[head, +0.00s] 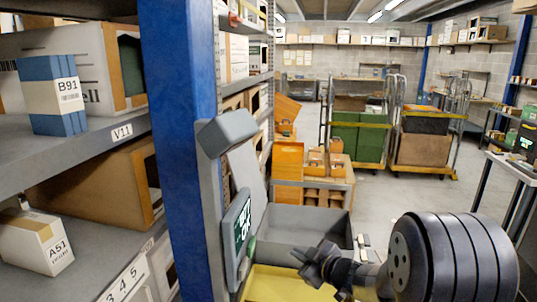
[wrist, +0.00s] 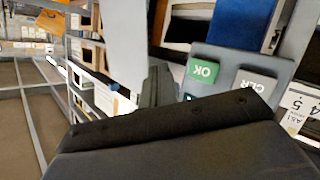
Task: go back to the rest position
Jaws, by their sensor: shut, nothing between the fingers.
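My gripper (head: 318,262) is at the lower middle of the head view, dark and empty, at the end of my arm. In the wrist view its fingers (wrist: 157,88) are together with nothing between them. A grey keypad panel (head: 231,246) is fixed by the blue rack post, to the left of my gripper. In the wrist view the panel shows a green OK key (wrist: 203,70) and a grey CLR key (wrist: 255,86). The fingertips appear beside the panel, and I cannot tell how far off it they are.
The blue post (head: 180,130) and shelves with a blue B91 box (head: 52,95) and a white A51 box (head: 37,243) are at left. A grey bin (head: 290,240) stands behind my gripper. Wheeled cages (head: 358,135) stand farther back; open floor lies to their right.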

